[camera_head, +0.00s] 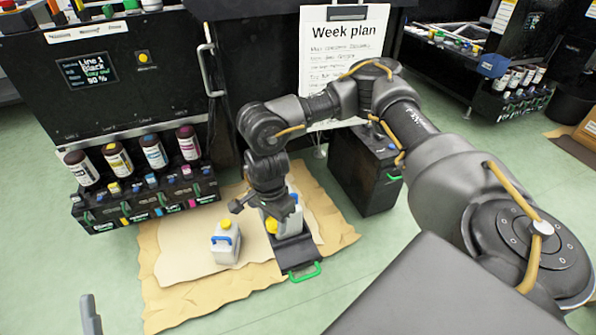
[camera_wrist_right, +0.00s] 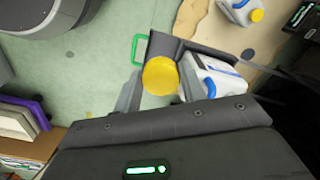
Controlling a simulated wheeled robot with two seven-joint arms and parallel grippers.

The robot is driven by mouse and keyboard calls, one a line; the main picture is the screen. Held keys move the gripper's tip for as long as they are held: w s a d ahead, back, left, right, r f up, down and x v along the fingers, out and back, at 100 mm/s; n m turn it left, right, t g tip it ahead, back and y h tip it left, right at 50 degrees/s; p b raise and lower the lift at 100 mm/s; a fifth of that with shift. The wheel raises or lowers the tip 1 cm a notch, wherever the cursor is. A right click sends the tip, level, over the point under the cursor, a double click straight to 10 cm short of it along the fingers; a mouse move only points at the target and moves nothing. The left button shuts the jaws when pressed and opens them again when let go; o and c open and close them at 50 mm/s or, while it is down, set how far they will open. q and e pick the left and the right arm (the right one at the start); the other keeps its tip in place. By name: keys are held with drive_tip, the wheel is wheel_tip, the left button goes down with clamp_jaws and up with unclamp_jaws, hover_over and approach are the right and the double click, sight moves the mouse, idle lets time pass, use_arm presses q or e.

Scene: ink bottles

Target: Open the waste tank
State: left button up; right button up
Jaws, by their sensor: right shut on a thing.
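The waste tank (camera_head: 293,221) is a white-grey canister standing in a black pull-out tray (camera_head: 291,252) with a green handle (camera_head: 304,272). My right gripper (camera_head: 268,208) is over the tank and partly hides it. In the right wrist view my right gripper (camera_wrist_right: 160,88) is shut on the yellow cap (camera_wrist_right: 160,75). The white tank body (camera_wrist_right: 215,74) with a blue part shows beside the cap. I cannot tell whether the cap still sits on the tank's neck. A grey piece (camera_head: 91,316) at the lower left may be a finger of my left gripper; its opening is not visible.
A second canister (camera_head: 225,243) with a yellow cap and blue handle stands on the cardboard (camera_head: 185,285) left of the tray. A rack of ink bottles (camera_head: 153,152) is on the left machine. A black cabinet (camera_head: 366,172) stands right of the tank. The green floor in front is clear.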

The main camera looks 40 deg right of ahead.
use_arm(q)
wheel_tip(320, 180, down, 9)
drive_tip(key=s+d+g+y+p, duration=0.1)
drive_tip(key=s+g+y+p, duration=0.15)
drive_tip(key=g+p, duration=0.4)
use_arm(e)
drive_tip(key=s+d+f+m+b, duration=0.2)
drive_tip(key=s+d+f+m, duration=0.6)
drive_tip(key=s+d+m, duration=0.4)
drive_tip(key=b, duration=0.4)
hover_over(289, 257)
drive_tip(key=shift+n, duration=0.3)
drive_tip(key=f, duration=0.9)
drive_tip(key=shift+s+d+f, duration=0.15)
drive_tip(key=shift+s+d, duration=0.05)
drive_tip(key=shift+s, duration=0.15)
use_arm(q)
wheel_tip(289, 257, up, 9)
drive_tip(key=s+d+t+h, duration=0.1)
drive_tip(key=t+h, duration=0.3)
drive_tip(key=t, duration=0.1)
drive_tip(key=shift+s+r+m, duration=0.15)
drive_tip(key=shift+r+m, duration=0.05)
drive_tip(key=shift+m, duration=0.1)
use_arm(e)
drive_tip(key=shift+w+a+f, duration=0.15)
drive_tip(key=shift+w+f, duration=0.05)
